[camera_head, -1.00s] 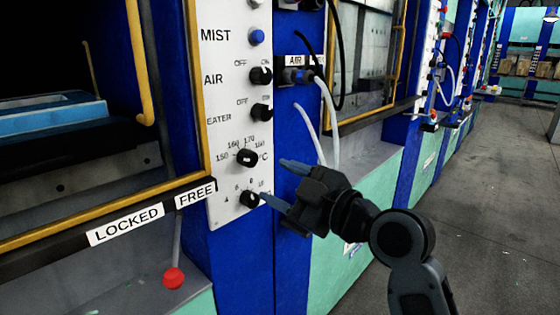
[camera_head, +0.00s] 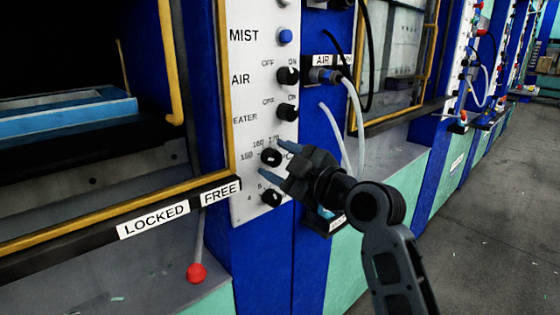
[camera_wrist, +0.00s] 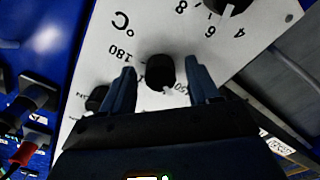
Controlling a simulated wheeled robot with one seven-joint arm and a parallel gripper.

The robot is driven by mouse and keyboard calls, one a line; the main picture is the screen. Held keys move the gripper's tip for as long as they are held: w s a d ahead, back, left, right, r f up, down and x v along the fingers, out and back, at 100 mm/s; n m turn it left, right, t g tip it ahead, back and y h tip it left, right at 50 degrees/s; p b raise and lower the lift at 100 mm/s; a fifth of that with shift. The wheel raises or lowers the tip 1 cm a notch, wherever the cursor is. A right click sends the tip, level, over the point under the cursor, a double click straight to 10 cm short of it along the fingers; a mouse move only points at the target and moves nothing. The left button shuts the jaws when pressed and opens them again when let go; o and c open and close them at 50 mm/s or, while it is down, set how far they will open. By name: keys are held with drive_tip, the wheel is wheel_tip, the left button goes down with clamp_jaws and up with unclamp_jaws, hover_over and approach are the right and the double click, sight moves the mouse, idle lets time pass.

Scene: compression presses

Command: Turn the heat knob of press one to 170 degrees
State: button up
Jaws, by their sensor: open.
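The heat knob (camera_head: 270,157) is black and round, on the white control panel (camera_head: 242,95) of the nearest press, with a degree scale around it. In the wrist view the heat knob (camera_wrist: 160,71) sits between my two blue fingertips. My gripper (camera_head: 271,157) is open, its fingers pointing at the panel, one above and one below the knob in the head view. In the wrist view my gripper (camera_wrist: 162,75) shows gaps on both sides of the knob. The knob's pointer setting is hard to read.
A lower timer-like knob (camera_head: 271,198) sits just below. The heater switch (camera_head: 287,112), air switch (camera_head: 287,76) and blue mist button (camera_head: 285,36) are above. A red-tipped lever (camera_head: 196,273) stands lower left. Hoses (camera_head: 357,120) hang to the right.

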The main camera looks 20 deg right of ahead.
drive_tip(key=c, duration=1)
drive_tip(key=shift+c, duration=0.2)
drive_tip(key=shift+m, duration=0.3)
drive_tip(key=m, duration=0.3)
drive_tip(key=shift+a+p, duration=0.1)
drive_tip(key=shift+p, duration=0.25)
drive_tip(key=m+p, duration=0.1)
drive_tip(key=m, duration=0.4)
drive_tip(key=m+p, duration=0.2)
drive_tip(key=m, duration=0.2)
drive_tip(key=shift+r+m+p, duration=0.1)
drive_tip(key=shift+m+p, duration=0.2)
drive_tip(key=shift+p, duration=0.05)
drive_tip(key=shift+m+p, duration=1.2)
drive_tip(key=shift+m, duration=1)
